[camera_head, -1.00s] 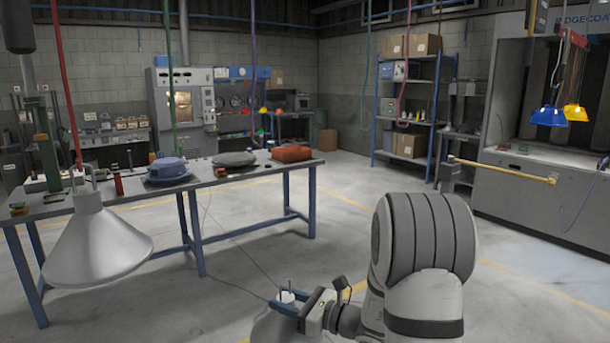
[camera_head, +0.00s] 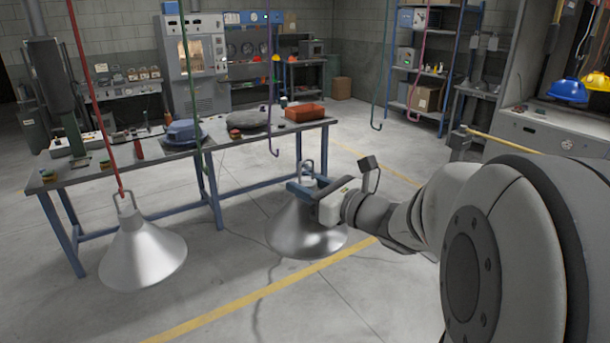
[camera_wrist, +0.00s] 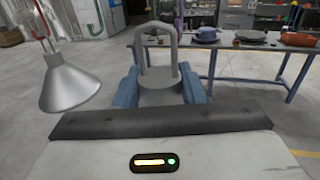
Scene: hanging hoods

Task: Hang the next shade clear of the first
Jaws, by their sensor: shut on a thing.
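The first shade (camera_head: 143,255), a pale metal cone with a wire loop on top, hangs from the red hook line (camera_head: 95,100) at the left. It also shows at the left of the wrist view (camera_wrist: 68,88). My gripper (camera_head: 308,187) is shut on the second shade (camera_head: 298,232), a shinier metal cone, by its top neck. This shade is upright above the floor, right of the first and clearly apart from it. Its loop (camera_wrist: 157,30) stands up between my blue fingers in the wrist view. The purple hook (camera_head: 272,150) hangs empty just above and left of that loop.
A green line (camera_head: 190,80) hangs between the red and purple ones. Empty teal (camera_head: 376,124) and magenta (camera_head: 412,117) hooks hang farther right. The workbench (camera_head: 100,172), with several items on it, stands behind the shades.

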